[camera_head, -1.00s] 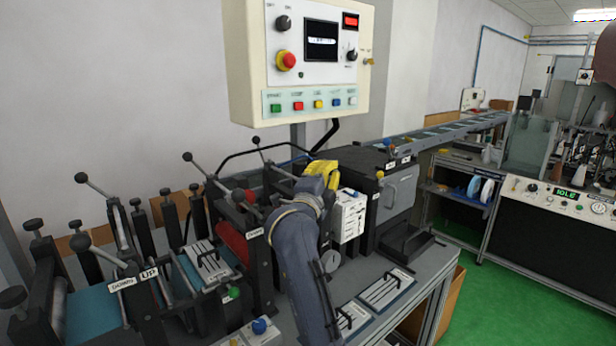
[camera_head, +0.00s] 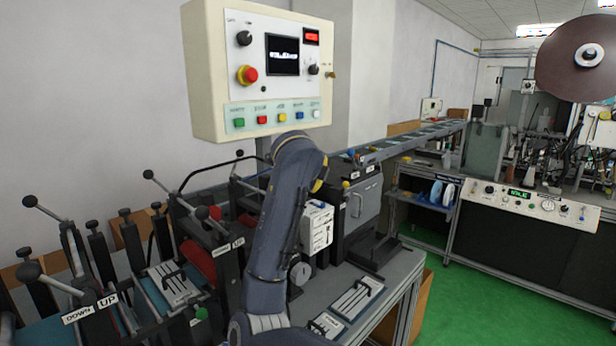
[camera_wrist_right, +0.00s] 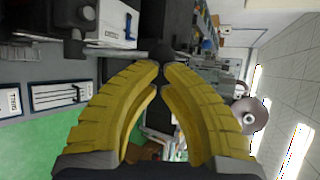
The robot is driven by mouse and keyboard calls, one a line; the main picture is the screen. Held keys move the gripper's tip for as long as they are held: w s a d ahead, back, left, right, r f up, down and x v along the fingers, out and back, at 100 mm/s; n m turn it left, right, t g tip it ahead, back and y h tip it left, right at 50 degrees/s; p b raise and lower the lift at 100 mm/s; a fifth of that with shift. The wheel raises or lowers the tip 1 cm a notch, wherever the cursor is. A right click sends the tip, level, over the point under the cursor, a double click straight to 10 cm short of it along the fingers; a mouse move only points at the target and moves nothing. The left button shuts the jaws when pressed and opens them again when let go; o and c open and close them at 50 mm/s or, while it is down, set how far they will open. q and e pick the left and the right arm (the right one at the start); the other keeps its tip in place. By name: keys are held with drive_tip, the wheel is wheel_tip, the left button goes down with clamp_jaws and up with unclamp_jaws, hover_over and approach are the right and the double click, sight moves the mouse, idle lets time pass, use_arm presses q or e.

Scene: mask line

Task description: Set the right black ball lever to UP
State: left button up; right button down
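Several black ball levers stand on the machine in the head view: one far left (camera_head: 29,201), one beside DOWN and UP labels (camera_head: 28,271), one in the middle (camera_head: 148,174), and one farthest right among those visible (camera_head: 240,153). My arm hides the bench right of that one. My right gripper (camera_wrist_right: 161,68) has yellow fingers that curve close together. A dark round ball (camera_wrist_right: 161,53) shows at their tips in the wrist view; I cannot tell whether they grip it. In the head view only a yellow patch of this gripper shows. My left gripper is out of view.
A control panel (camera_head: 260,70) hangs above the bench. A flat slotted plate (camera_head: 352,300) lies in front. Green floor (camera_head: 450,320) is clear at right.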

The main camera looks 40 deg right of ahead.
drive_tip(key=shift+d+f, duration=0.2)
drive_tip(key=shift+d, duration=0.2)
idle(0.5)
drive_tip(key=r+v, duration=0.1)
drive_tip(key=v, duration=1.2)
drive_tip(key=shift+s+r, duration=0.2)
drive_tip(key=shift+d, duration=0.1)
